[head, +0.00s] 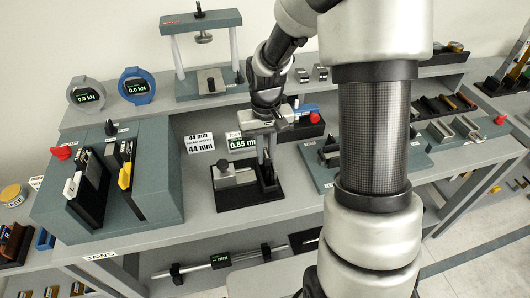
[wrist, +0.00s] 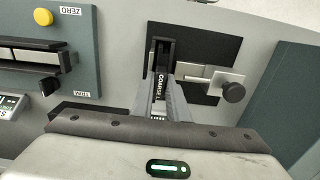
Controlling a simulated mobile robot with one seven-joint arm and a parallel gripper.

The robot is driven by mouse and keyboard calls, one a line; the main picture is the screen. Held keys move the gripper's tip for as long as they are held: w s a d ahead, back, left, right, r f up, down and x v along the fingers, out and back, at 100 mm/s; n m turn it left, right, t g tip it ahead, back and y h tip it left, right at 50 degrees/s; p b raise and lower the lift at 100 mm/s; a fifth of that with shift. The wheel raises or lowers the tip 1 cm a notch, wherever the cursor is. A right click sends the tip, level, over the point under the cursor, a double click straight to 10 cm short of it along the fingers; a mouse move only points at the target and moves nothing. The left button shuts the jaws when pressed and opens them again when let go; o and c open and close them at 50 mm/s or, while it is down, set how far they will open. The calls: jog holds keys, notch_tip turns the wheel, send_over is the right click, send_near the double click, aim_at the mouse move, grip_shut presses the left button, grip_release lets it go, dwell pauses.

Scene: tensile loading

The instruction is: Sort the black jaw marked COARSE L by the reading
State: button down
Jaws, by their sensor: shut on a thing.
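The black jaw marked COARSE L (wrist: 161,78) is between the fingers of my gripper (wrist: 163,105), its white lettering facing the wrist camera. My gripper (head: 267,160) is shut on it, pointing down over the black-based gauge stand (head: 232,199). In the wrist view the jaw overlaps the stand's black base (wrist: 213,49), beside a metal block with a dark knob (wrist: 233,91). I cannot tell whether the jaw touches the base. The readout (head: 242,143) behind the stand shows 0.85, with the unit partly hidden by my gripper.
A grey-green rack (head: 153,195) with slotted jaws stands at left, above a JAWS label (head: 101,256). A white card (head: 200,143) reads 44 mm. Two round gauges (head: 86,94) (head: 136,86) show 0.0 kN. A fixture with ZERO and TRIM knobs (wrist: 84,60) lies left in the wrist view.

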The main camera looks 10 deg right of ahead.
jog(key=c, duration=1.6)
grip_release()
jog(key=shift+c, duration=0.2)
